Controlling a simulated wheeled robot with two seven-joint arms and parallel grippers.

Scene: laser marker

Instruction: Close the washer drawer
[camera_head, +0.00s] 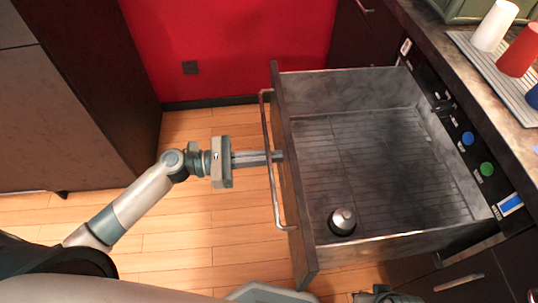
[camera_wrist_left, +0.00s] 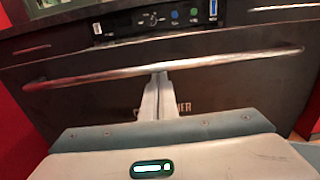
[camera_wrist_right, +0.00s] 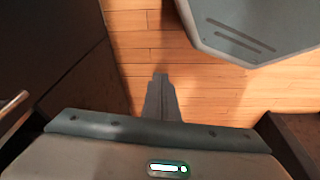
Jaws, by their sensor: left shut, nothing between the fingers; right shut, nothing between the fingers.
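The washer drawer (camera_head: 345,95) is pulled far out from the machine, its grey interior showing. A dark, silver-topped round piece (camera_head: 342,221) sits inside at its near corner. A long metal handle (camera_head: 266,130) runs along the dark front panel; it also shows in the left wrist view (camera_wrist_left: 100,78). My left gripper (camera_head: 278,157) is shut and empty, its fingertips at the handle and front panel around mid-length. Whether they touch the panel I cannot tell. In the left wrist view its fingertips (camera_wrist_left: 160,76) overlap the handle. My right gripper (camera_wrist_right: 161,77) is shut and empty above the wooden floor.
A control strip with blue (camera_head: 468,138) and green (camera_head: 487,169) buttons runs along the machine above the drawer. A countertop at the right carries a white cup (camera_head: 494,25) and a red cup (camera_head: 518,52) on a ribbed mat. A dark cabinet (camera_head: 60,110) stands left; floor between is clear.

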